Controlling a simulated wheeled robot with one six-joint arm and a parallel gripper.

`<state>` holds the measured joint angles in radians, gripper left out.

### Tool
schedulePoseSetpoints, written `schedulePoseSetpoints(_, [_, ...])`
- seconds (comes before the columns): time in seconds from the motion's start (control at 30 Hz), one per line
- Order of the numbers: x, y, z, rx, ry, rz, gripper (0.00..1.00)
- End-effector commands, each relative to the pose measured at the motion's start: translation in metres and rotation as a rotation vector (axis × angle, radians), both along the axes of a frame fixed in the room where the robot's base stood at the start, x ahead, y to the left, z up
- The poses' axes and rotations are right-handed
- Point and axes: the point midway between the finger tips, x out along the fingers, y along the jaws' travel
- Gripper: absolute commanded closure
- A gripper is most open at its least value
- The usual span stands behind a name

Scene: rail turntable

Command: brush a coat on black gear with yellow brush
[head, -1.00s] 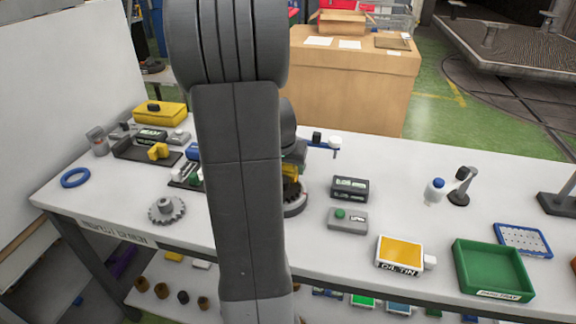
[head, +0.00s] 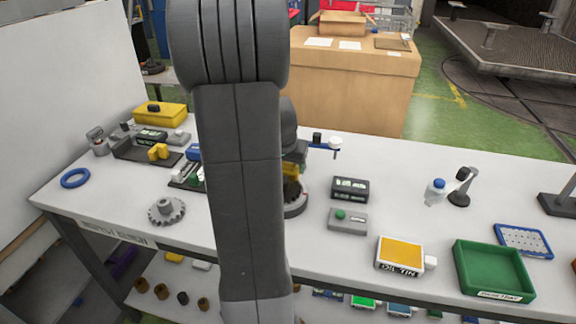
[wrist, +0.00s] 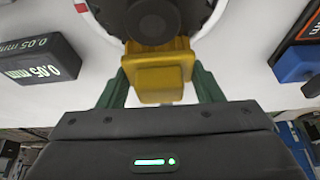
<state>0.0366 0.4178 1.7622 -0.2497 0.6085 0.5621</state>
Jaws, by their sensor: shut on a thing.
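The black gear (wrist: 152,18) lies at the top of the wrist view, on a round pale plate with a red mark. In the head view the black gear (head: 292,193) is partly hidden behind my arm. The yellow brush (wrist: 158,78) is between the green fingers of my gripper (wrist: 161,92), which is shut on it. The brush's far end overlaps the gear's near edge in the wrist view; I cannot tell whether it touches. A little yellow of the brush (head: 291,170) shows beside my arm in the head view.
A grey gear (head: 167,210) lies left of my arm. A dark block (head: 350,188) and a grey box with a green button (head: 347,221) stand close on the right. An oil tin (head: 400,255) and green tray (head: 492,268) are further right. The bench between is clear.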

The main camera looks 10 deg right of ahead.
Motion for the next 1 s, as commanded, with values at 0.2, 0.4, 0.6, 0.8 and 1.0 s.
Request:
schedulePoseSetpoints(0.2, [0.000, 0.000, 0.004, 0.000, -0.001, 0.000, 0.59])
schedulePoseSetpoints(0.4, [0.000, 0.000, 0.019, 0.000, -0.001, 0.000, 0.59])
schedulePoseSetpoints(0.6, [0.000, 0.000, 0.035, 0.000, 0.000, -0.001, 0.59])
schedulePoseSetpoints(0.8, [0.000, 0.000, 0.052, 0.000, -0.002, -0.001, 0.59])
schedulePoseSetpoints(1.0, [0.000, 0.000, 0.067, 0.000, -0.001, -0.001, 0.59])
